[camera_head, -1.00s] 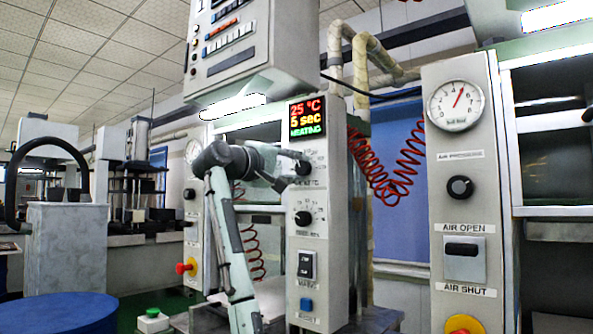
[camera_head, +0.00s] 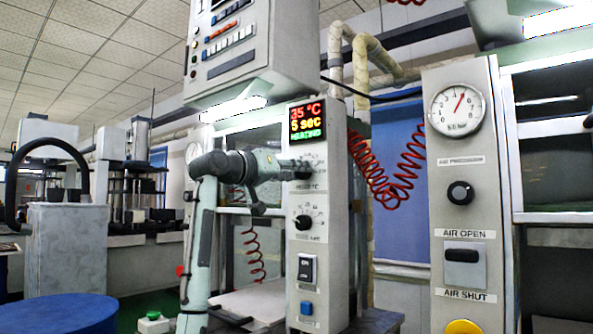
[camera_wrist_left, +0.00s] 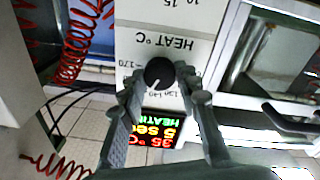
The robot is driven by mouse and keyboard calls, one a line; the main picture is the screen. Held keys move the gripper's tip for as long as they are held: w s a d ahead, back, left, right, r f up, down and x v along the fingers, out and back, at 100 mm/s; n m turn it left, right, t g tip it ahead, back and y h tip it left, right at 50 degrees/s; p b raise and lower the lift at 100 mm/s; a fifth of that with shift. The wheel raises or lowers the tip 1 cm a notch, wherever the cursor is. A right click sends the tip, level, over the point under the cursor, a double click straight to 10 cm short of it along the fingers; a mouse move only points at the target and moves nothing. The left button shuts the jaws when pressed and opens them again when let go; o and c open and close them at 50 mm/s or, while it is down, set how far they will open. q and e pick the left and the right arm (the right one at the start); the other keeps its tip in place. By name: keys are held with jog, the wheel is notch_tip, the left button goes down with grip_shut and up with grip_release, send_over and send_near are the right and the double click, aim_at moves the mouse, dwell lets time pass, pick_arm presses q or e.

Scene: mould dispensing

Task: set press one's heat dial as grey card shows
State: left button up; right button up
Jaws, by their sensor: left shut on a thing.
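The heat dial (camera_wrist_left: 158,73) is a round black knob on a pale panel. In the wrist view it appears upside down, under the words HEAT °C. My left gripper (camera_wrist_left: 158,88) is shut on it, one finger at each side. In the head view the gripper (camera_head: 288,171) reaches the dial from the left and mostly hides it. A light line shows on the knob; fingers cover part of the scale. The display (camera_head: 307,121) above reads 35 °C, 5 sec, HEATING. No grey card shows. My right gripper is not in view.
A second black dial (camera_head: 303,222), a rocker switch (camera_head: 307,268) and a blue button (camera_head: 306,307) sit lower on the panel. An air-pressure panel (camera_head: 462,220) stands right, with red coiled hose (camera_head: 400,185) between. A blue drum top (camera_head: 62,315) is at lower left.

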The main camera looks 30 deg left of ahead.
pick_arm(q)
jog(key=shift+m, duration=0.6)
jog(key=o, duration=1.2)
jog(key=shift+c, duration=0.2)
jog(key=s+a, duration=0.1)
jog(key=s, duration=1.1)
jog(key=shift+f, duration=0.25)
jog(key=shift+a, duration=0.1)
